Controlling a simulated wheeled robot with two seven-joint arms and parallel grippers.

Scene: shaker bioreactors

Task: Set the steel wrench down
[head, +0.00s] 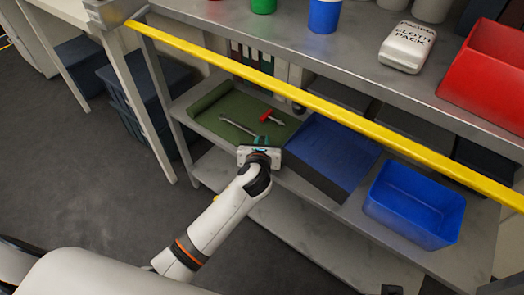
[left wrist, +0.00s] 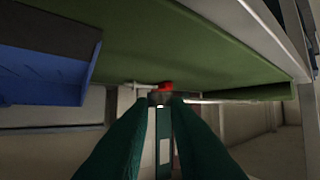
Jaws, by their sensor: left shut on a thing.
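The steel wrench (head: 237,126) is a long grey tool over the green mat (head: 213,117) on the middle shelf. My left gripper (head: 261,141) is at the front edge of this shelf, shut on the near end of the wrench. The wrench's far end points to the back left; I cannot tell whether it touches the mat. In the left wrist view the dark green fingers (left wrist: 160,115) fill the lower middle, and the held part is hard to make out. My right gripper is not in view.
A red-handled tool (head: 272,118) lies on the mat beside the wrench. A blue-lined bin (head: 330,150) stands close right of the gripper, with a blue tray (head: 414,203) further right. A yellow-edged upper shelf (head: 300,92) overhangs. Bare mat shows at the left.

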